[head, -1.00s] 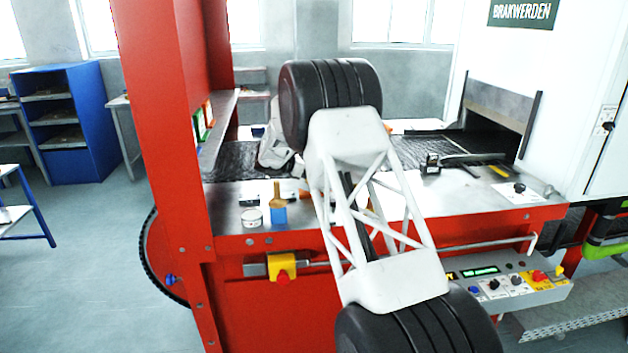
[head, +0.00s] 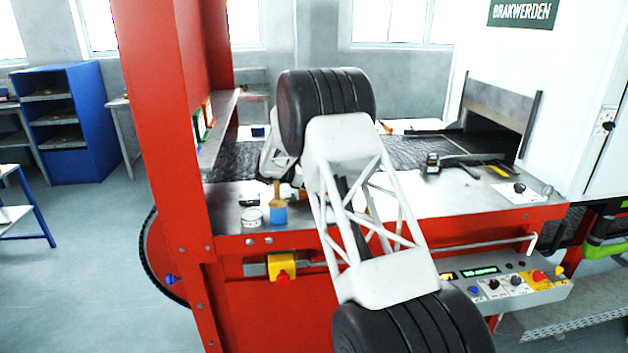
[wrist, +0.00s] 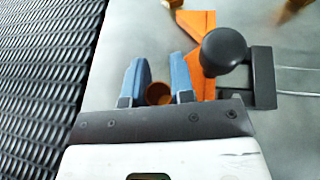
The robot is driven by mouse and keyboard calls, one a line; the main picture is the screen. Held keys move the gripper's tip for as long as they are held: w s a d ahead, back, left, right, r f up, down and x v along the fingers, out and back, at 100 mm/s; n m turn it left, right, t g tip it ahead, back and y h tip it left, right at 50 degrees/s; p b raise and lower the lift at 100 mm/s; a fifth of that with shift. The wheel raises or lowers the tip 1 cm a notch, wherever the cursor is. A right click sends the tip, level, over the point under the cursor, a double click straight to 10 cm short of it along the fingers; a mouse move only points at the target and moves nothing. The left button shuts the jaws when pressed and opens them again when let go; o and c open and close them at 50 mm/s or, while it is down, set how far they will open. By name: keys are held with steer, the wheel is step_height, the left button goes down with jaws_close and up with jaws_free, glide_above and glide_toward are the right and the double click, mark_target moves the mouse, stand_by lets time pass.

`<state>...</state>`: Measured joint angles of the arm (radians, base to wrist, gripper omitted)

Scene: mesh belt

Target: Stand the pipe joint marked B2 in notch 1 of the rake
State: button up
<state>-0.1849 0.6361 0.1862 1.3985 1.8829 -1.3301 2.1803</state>
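My gripper (wrist: 158,60) shows in the wrist view as two blue fingers standing apart, open. A round copper-brown piece (wrist: 158,93) shows between the fingers, nearer their bases in the picture. It may be a pipe joint; no marking is readable, and I cannot tell whether it touches either finger. An orange angular part (wrist: 197,45) lies just right of the fingers, partly covered by a dark knob. I cannot tell whether it belongs to the rake. No notch number is readable. In the head view my arm hides the fingers and the spot beneath them.
The mesh belt (wrist: 40,60) runs along the left of the wrist view. A dark round knob (wrist: 223,48) and dark block (wrist: 262,77) with rods stand right of my gripper. In the head view, a white tin (head: 251,217) and a blue-and-tan brush (head: 279,212) stand on the metal ledge.

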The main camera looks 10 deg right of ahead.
steer(key=o, duration=0.4)
steer(key=shift+o, duration=0.2)
steer(key=shift+r, duration=0.1)
steer(key=shift+r, duration=0.1)
steer(key=v, duration=1.2)
steer(key=shift+r, duration=0.15)
stand_by(0.4)
